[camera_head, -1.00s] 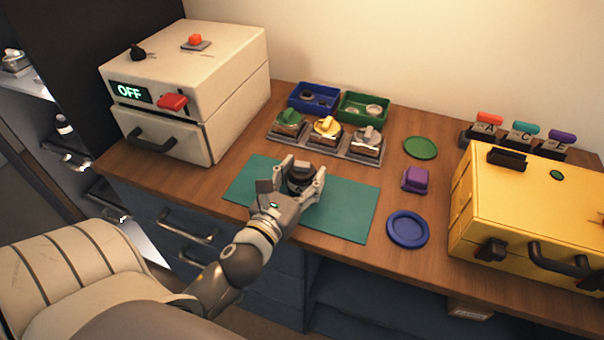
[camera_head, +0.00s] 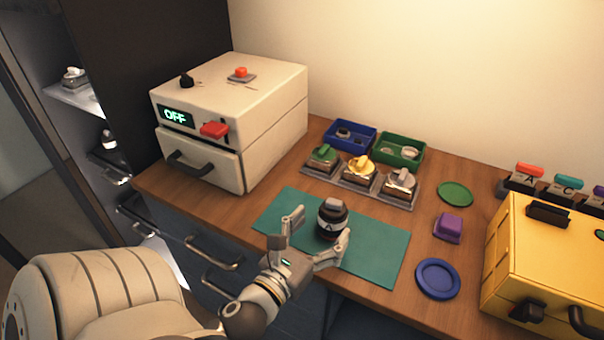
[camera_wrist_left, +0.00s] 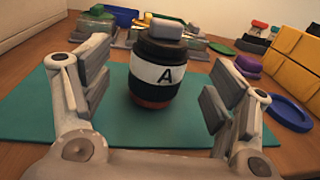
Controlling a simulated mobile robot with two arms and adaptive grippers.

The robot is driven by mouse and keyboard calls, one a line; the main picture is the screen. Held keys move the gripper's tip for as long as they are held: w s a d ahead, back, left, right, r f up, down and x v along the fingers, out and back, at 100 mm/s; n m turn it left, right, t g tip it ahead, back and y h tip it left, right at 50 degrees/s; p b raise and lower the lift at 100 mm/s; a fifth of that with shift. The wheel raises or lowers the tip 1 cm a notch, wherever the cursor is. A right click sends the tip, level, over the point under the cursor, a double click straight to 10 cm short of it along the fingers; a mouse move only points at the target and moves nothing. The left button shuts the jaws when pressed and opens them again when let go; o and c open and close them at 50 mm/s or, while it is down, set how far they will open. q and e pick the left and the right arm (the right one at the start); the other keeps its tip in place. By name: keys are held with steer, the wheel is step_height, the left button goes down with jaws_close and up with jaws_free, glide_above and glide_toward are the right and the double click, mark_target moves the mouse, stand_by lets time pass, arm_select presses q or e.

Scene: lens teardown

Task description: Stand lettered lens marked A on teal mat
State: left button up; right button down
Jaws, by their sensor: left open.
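The lens marked A (camera_head: 332,219) is a dark cylinder with a white band and a grey block on top. It stands upright on the teal mat (camera_head: 383,262). In the left wrist view the lens (camera_wrist_left: 155,75) shows its letter A facing me, with a reddish-brown base on the mat. My left gripper (camera_head: 318,238) is open in front of the lens. In the left wrist view its fingers (camera_wrist_left: 152,90) stand apart on either side, with gaps to the lens. My right gripper is not in view.
Behind the mat stand a tray with coloured-topped blocks (camera_head: 359,175), a blue bin (camera_head: 350,136) and a green bin (camera_head: 399,148). A purple block (camera_head: 448,227) and blue dish (camera_head: 438,278) lie to the right, near a yellow case (camera_head: 545,260). A white machine (camera_head: 230,120) stands left.

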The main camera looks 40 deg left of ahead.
arm_select(q)
steer(key=s, duration=0.6)
steer(key=shift+s+d, duration=0.4)
steer(key=shift+d, duration=0.05)
